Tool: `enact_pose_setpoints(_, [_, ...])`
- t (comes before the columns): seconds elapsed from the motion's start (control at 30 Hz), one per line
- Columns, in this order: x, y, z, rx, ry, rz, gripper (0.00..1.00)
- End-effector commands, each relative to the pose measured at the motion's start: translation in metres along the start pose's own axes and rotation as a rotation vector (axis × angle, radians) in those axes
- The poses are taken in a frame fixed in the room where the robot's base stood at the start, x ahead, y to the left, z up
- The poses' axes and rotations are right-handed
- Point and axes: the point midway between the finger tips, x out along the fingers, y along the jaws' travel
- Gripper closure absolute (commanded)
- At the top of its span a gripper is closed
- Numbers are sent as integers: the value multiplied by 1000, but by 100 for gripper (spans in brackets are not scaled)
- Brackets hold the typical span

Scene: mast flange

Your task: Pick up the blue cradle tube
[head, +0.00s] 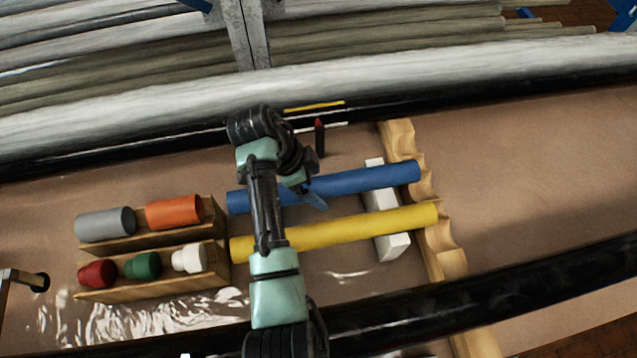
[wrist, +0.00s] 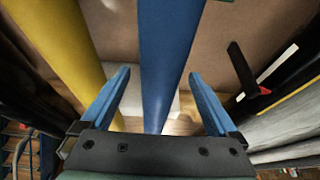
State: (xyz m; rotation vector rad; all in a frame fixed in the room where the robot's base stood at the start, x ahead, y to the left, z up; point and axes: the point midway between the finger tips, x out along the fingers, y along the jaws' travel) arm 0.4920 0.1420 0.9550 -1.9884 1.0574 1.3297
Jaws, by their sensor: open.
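The blue cradle tube (head: 368,181) lies slanting across the table, its right end at a notched wooden rail (head: 408,140). My arm crosses over its left part in the head view and hides a stretch of it. My gripper (head: 313,196) is over the tube, left of its middle. In the wrist view, my gripper (wrist: 159,76) is open, with one blue finger on each side of the blue tube (wrist: 166,50). Gaps show between the tube and both fingers. I cannot tell how far the fingertips are above or beside the tube.
A yellow tube (head: 350,225) lies close alongside, in front. A white block (head: 394,247) is under both tubes near the rail. Wooden racks (head: 160,285) with coloured cylinders are at left. The table right of the rail is clear.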

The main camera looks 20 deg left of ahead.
Motion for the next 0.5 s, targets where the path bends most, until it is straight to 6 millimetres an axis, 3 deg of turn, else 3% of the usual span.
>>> enact_pose_setpoints(0.2, [2,0,0,0,0,-1,6])
enact_pose_setpoints(0.5, [1,0,0,0,0,-1,58])
